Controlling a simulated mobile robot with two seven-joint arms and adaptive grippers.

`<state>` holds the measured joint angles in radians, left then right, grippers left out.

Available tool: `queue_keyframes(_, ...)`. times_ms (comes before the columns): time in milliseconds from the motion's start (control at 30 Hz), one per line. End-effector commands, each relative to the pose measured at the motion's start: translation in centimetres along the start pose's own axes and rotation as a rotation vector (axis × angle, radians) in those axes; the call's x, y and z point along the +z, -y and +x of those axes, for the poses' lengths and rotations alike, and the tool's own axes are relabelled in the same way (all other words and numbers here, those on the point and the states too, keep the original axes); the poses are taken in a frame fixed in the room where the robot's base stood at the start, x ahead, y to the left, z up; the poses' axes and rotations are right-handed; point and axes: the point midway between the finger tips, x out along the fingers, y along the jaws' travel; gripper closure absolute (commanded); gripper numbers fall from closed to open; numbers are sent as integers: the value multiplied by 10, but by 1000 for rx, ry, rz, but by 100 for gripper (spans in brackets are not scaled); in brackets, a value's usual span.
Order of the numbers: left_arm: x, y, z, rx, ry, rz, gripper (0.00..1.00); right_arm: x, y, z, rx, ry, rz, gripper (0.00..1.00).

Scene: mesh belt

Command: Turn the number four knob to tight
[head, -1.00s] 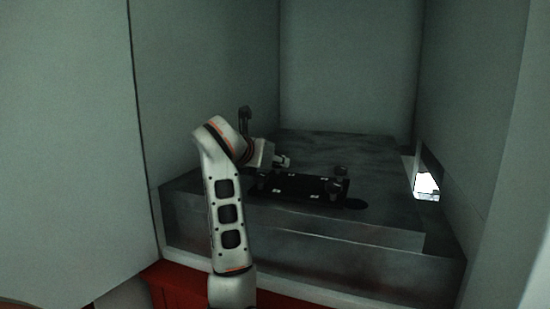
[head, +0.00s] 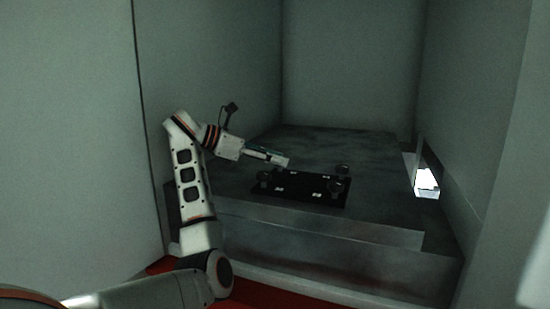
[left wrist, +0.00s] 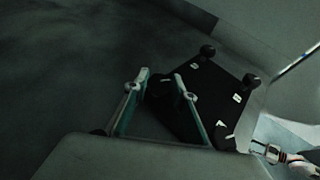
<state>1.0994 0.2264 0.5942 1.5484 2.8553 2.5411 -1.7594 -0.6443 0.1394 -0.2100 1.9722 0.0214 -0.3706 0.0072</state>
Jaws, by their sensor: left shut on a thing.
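A black plate (head: 310,190) with small white labels lies on the grey block. Three dark round knobs show on it: front left (head: 264,177), back right (head: 342,169) and front right (head: 336,187). My left gripper (head: 285,161) comes in from the left, over the plate's back left corner. It is shut on the back left knob, which the fingers mostly hide. In the left wrist view my fingers (left wrist: 160,74) reach the plate's edge, and other knobs (left wrist: 208,50) stand beyond. The labels are too small to read. My right gripper is out of view.
The grey block (head: 340,235) fills the floor of a walled recess. The block's top is clear behind and to the right of the plate.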

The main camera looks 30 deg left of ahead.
Motion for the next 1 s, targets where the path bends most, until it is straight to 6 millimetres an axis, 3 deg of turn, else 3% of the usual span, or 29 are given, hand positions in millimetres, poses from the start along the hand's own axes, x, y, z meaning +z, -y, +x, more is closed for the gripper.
queue_keyframes(633, -2, -1, 2, -47, -4, 19, 96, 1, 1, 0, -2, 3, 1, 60)
queue_keyframes(667, -2, -1, 2, -47, -4, 19, 70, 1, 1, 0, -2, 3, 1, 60)
queue_keyframes(700, -2, -1, 2, -47, -4, 19, 59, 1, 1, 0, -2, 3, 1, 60)
queue_keyframes(1000, -1, -1, 1, -46, -3, 19, 57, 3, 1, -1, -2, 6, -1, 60)
